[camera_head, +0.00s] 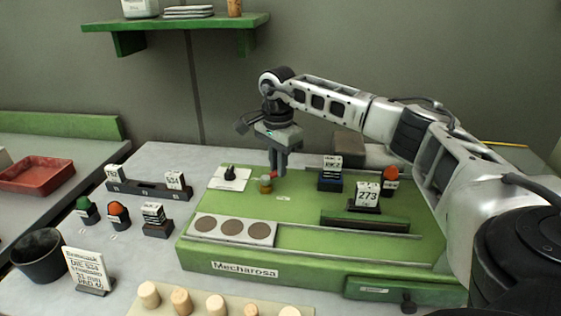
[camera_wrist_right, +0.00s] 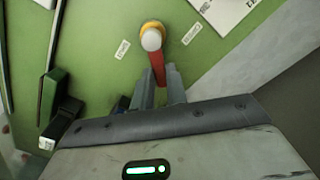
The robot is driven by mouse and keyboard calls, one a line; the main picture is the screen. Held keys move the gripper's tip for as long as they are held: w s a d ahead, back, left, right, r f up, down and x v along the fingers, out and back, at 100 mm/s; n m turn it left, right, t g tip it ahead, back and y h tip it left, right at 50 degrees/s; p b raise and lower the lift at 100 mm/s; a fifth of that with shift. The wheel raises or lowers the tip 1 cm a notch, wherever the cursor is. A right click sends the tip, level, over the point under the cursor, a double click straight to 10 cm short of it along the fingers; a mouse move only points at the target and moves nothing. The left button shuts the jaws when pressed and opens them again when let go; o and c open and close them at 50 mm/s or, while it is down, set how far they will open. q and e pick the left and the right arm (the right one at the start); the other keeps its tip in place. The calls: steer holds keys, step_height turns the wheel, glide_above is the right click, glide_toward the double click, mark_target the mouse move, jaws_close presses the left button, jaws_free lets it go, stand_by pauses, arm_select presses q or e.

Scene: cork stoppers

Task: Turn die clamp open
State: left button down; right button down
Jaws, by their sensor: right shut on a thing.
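The die clamp (camera_head: 265,185) is a small brass-coloured post with a pale round cap and a short red lever. It stands on the green machine bed (camera_head: 300,207). In the right wrist view the clamp's cap (camera_wrist_right: 151,40) is near the top, and the red lever (camera_wrist_right: 157,66) points down from it between my fingers. My right gripper (camera_head: 278,174) reaches down from above, beside the post, and is shut on the red lever. Its fingertips (camera_wrist_right: 160,80) cover the lever's outer end. Two small white labels (camera_wrist_right: 192,33) lie either side of the post; I cannot read them surely. My left gripper is out of view.
A white plate with a black knob (camera_head: 231,175) lies left of the clamp. A blue block with a card (camera_head: 330,182) and a "273" sign (camera_head: 368,196) stand to the right. A pale strip with three discs (camera_head: 231,230) is in front.

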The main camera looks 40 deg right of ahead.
steer(key=n, duration=0.2)
steer(key=w+n, duration=0.1)
steer(key=shift+w+a+n+p, duration=0.15)
steer(key=shift+n+p, duration=0.2)
steer(key=shift+n, duration=0.05)
steer(key=shift+w+a+n, duration=0.2)
steer(key=shift+w+n, duration=0.1)
steer(key=shift+n, duration=0.75)
steer(key=shift+w+a+n, duration=0.15)
steer(key=shift+w+n, duration=0.15)
steer(key=shift+n, duration=0.75)
steer(key=c, duration=1.4)
jaws_free()
step_height(320, 180, up, 16)
steer(key=shift+b, duration=0.45)
